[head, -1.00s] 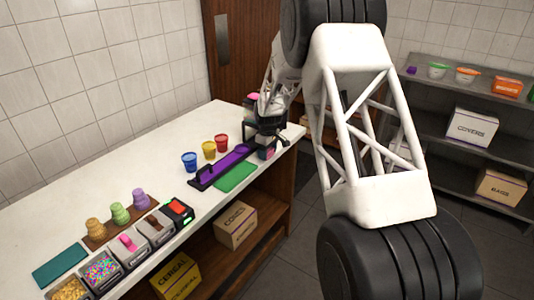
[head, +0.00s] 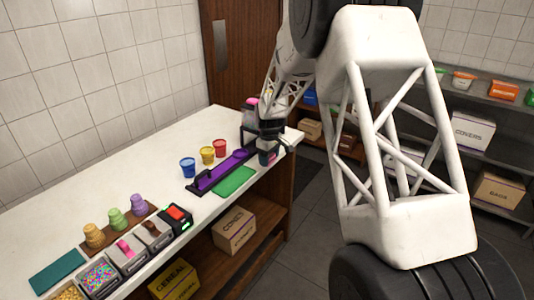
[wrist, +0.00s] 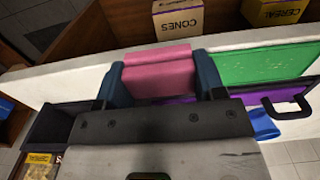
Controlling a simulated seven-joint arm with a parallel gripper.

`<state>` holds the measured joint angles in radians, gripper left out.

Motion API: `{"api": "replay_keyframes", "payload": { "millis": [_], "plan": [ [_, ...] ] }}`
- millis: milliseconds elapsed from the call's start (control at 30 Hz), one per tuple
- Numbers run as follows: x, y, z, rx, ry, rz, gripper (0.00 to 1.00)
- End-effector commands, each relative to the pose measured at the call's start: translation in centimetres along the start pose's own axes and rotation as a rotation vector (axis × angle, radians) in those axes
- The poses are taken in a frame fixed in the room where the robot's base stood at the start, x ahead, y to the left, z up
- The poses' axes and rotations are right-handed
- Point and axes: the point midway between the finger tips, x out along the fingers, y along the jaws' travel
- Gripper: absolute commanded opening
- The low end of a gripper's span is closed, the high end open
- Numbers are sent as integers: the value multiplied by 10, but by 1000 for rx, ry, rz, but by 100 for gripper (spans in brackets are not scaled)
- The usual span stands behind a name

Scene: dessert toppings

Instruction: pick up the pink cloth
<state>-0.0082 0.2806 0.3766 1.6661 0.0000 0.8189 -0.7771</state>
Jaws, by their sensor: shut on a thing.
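The pink cloth (wrist: 158,76) is a folded pad with a second layer showing behind it. In the wrist view it sits between the two blue fingers of my gripper (wrist: 162,82), which is shut on it. In the head view my gripper (head: 268,155) is at the far right end of the white counter, beyond the purple tray. My arm and gripper hide most of the cloth there. I cannot tell whether the cloth is clear of the counter.
A purple tray (head: 222,170) and green mat (head: 236,181) lie close by. Blue (head: 188,167), yellow (head: 207,154) and red (head: 220,148) cups stand behind them. A dark open bin (wrist: 48,137) is left of my gripper in the wrist view. Topping bins (head: 128,252) fill the near end.

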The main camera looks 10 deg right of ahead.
Motion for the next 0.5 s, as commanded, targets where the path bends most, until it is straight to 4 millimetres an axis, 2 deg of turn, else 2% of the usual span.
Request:
{"api": "replay_keyframes", "payload": {
  "millis": [200, 500],
  "plan": [
    [-4, -25, 26, 0, 0, 0, 36],
    [-8, -52, 53, 0, 1, 1, 36]
  ]
}}
